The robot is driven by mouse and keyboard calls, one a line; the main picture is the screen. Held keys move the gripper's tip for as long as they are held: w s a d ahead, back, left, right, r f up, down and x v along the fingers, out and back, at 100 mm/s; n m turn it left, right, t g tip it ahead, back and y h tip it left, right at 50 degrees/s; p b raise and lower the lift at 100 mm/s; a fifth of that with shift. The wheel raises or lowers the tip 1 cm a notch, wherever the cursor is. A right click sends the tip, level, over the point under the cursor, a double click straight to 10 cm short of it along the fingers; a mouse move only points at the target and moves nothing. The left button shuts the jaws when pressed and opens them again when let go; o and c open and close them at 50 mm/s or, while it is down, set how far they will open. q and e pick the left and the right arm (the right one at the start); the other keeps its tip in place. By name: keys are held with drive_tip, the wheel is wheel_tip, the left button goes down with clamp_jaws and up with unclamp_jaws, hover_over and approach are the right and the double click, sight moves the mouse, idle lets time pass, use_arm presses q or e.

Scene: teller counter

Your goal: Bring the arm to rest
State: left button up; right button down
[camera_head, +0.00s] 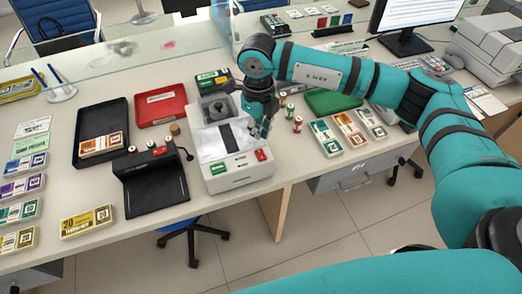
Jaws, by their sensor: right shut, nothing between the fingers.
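My right arm, teal with dark bands, comes in from the right and reaches across the counter. My right gripper (262,126) hangs over the right edge of a white counter machine (240,176) with a dark slot and green and red buttons. The gripper points down and is shut and empty. Whether its tips touch the machine cannot be told from this view. A teal link of mine crosses the bottom right. My left gripper is not in view.
A black device (158,190), black tray (84,158) and red tray (162,97) stand left of the machine. Several banded note packs lie at the far left and right. A green tray (333,101) is behind right. A glass screen runs along the back.

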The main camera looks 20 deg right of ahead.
drive_tip(key=shift+r, duration=0.3)
drive_tip(key=shift+f, duration=0.1)
